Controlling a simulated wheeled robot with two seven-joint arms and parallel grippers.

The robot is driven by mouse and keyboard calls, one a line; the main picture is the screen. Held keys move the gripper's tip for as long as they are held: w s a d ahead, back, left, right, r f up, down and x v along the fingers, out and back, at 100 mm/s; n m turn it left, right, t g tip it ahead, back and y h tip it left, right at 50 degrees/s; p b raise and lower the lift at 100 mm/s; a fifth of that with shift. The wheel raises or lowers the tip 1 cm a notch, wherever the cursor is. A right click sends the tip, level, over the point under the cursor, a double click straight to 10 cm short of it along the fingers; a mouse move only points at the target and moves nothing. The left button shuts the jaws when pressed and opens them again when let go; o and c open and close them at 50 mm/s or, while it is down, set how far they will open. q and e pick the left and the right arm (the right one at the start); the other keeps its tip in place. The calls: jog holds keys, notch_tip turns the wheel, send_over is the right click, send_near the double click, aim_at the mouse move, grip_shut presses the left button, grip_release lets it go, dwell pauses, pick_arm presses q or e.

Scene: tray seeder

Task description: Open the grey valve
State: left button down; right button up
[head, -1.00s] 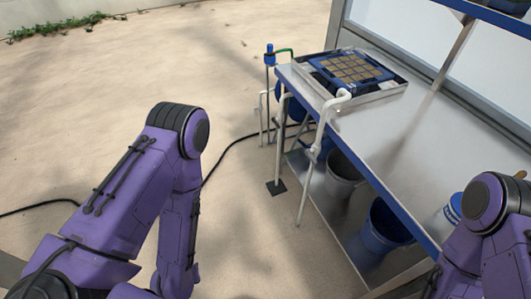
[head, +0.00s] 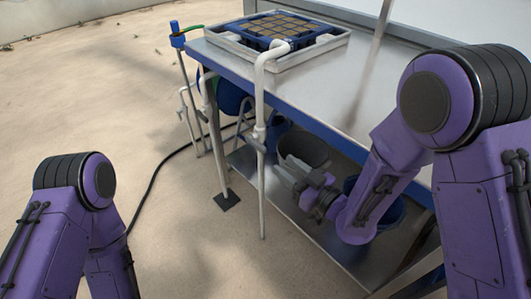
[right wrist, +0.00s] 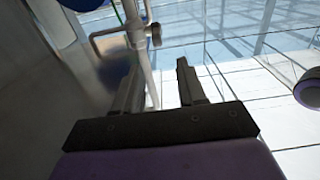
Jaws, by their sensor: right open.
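A white standpipe (head: 261,100) with a bent top stands at the front edge of the bench. A small grey valve (head: 257,140) sits partway down it. My right gripper (head: 283,172) is just right of the pipe and a little below the valve, apart from it as far as I can tell. In the right wrist view the open fingers (right wrist: 157,78) are empty and point toward white pipework (right wrist: 138,50) with a side lever. Which of these fittings is the grey valve is unclear there. My left arm shows at the lower left, its gripper out of frame.
The metal bench (head: 310,85) has a blue edge and carries a seed tray (head: 335,43) in a white frame. A dark bucket (head: 303,147) and a blue one stand on the lower shelf (head: 300,222) near my right forearm. Other pipes stand left of the standpipe; a black hose crosses the floor.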

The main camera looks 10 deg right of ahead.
aim_at(265, 150)
jog(key=x, duration=0.8)
jog(key=shift+w+a+f+p, duration=0.1)
jog(key=shift+w+f+p, duration=0.2)
jog(key=shift+w+p, duration=0.05)
grip_shut()
